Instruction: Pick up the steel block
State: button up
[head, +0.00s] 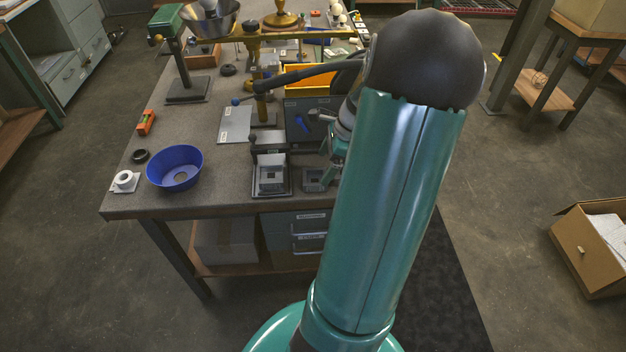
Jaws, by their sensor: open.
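A grey, metal-looking block (271,177) sits in a dark, low-rimmed holder near the front edge of the workbench. A second grey squarish piece (314,180) with a darker middle lies just to its right, close to my arm. I cannot tell for sure which of the two is the steel block. My gripper (328,166) is small and partly hidden behind my own teal arm. It is open, above and beside the right-hand piece, with nothing visibly held. Whether it touches that piece is hard to tell.
The workbench (222,198) bears a blue bowl (175,168), a white round fitting (124,181), a black ring (139,156) and an orange level (146,122) at left.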

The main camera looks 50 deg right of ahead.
aim_at(312, 181)
jog(key=x, duration=0.5)
jog(key=shift+w+f, duration=0.25)
jog(key=shift+w, duration=0.1)
jog(key=c, duration=1.3)
jog(key=shift+r, duration=0.15)
jog(key=shift+c, duration=0.2)
